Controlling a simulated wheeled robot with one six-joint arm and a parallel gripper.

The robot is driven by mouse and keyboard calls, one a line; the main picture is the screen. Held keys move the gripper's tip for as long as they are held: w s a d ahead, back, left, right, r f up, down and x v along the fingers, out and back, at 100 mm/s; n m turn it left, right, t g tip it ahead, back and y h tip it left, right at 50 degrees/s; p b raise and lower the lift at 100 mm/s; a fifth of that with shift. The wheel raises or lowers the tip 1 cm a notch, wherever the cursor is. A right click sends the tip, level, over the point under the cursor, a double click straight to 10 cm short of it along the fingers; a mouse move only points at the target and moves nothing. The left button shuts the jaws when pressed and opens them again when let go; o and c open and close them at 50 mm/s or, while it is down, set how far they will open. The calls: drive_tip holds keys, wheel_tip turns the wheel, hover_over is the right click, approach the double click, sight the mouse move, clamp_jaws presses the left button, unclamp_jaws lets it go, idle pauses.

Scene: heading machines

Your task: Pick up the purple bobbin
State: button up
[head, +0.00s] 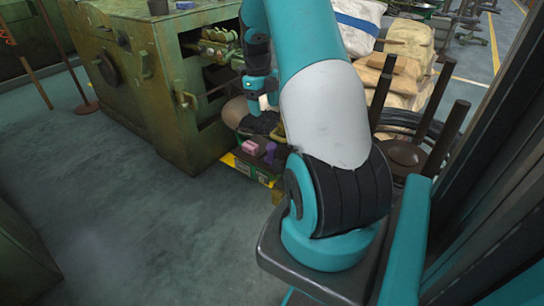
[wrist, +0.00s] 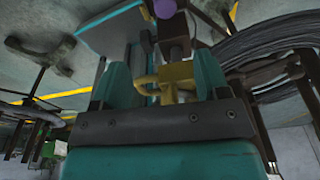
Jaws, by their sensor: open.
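The purple bobbin (head: 271,152) stands on a low dark surface beside the green machine, just right of a pink block (head: 250,147). In the wrist view a small purple thing, likely the bobbin (wrist: 165,8), shows at the top edge, beyond the fingers and partly cut off. My gripper (wrist: 163,70) is open, its two teal fingers apart. A yellow fitting shows between them in the picture; I cannot tell its distance. In the head view my teal wrist end (head: 262,87) is above the bobbin in the picture, and the fingertips are hard to make out.
The big green machine (head: 150,75) stands at the left, its open bay facing the bobbin. Stacked sacks (head: 405,50) and a dark pallet with upright posts (head: 405,155) are at the right. A coil of black cable (wrist: 265,45) shows in the wrist view.

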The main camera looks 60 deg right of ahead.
sight(271, 145)
drive_tip(key=f, duration=0.4)
drive_tip(key=s+f, duration=0.1)
drive_tip(key=f, duration=0.6)
drive_tip(key=shift+s+a+f+b, duration=0.1)
drive_tip(key=shift+s+f+b, duration=0.25)
drive_tip(key=shift+s, duration=0.05)
drive_tip(key=f, duration=0.5)
drive_tip(key=shift+s+d+f, duration=0.15)
drive_tip(key=shift+s+d, duration=0.15)
drive_tip(key=shift+s, duration=0.05)
drive_tip(key=c, duration=1.1)
drive_tip(key=shift+o, duration=0.2)
drive_tip(key=shift+w, duration=0.1)
